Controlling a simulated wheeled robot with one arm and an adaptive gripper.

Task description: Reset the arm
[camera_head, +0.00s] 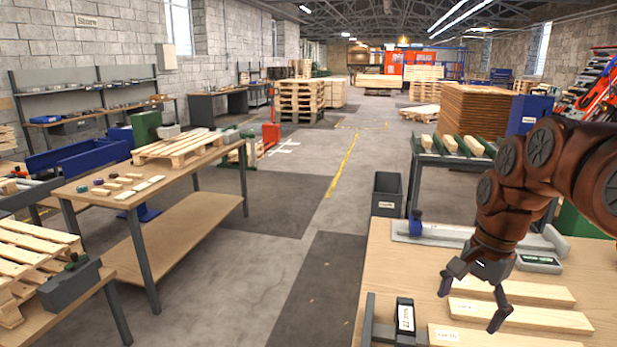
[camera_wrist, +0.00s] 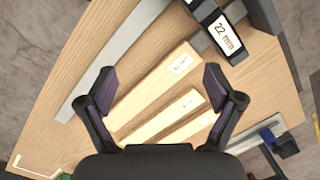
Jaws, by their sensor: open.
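My gripper (camera_head: 471,299) hangs over the right-hand workbench (camera_head: 391,258) in the head view, at the end of my reddish-brown arm. Its two dark fingers are spread wide with nothing between them. In the wrist view the gripper (camera_wrist: 160,88) is also open, above several pale wooden boards. One labelled board (camera_head: 528,316) lies below the fingers, and another board (camera_head: 545,292) lies behind it. A third board (camera_head: 480,340) is at the front edge of the picture. In the wrist view the longest visible board (camera_wrist: 150,91) lies between the fingertips. No finger visibly grips a board.
A device reading "22 mm" (camera_wrist: 222,34) stands at the boards' end. A grey metal rail (camera_head: 435,236) runs behind the boards, with a dark green-marked box (camera_head: 538,262) near it. A grey bin (camera_head: 387,195) stands beyond the bench. The floor (camera_head: 260,270) left of the bench is clear.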

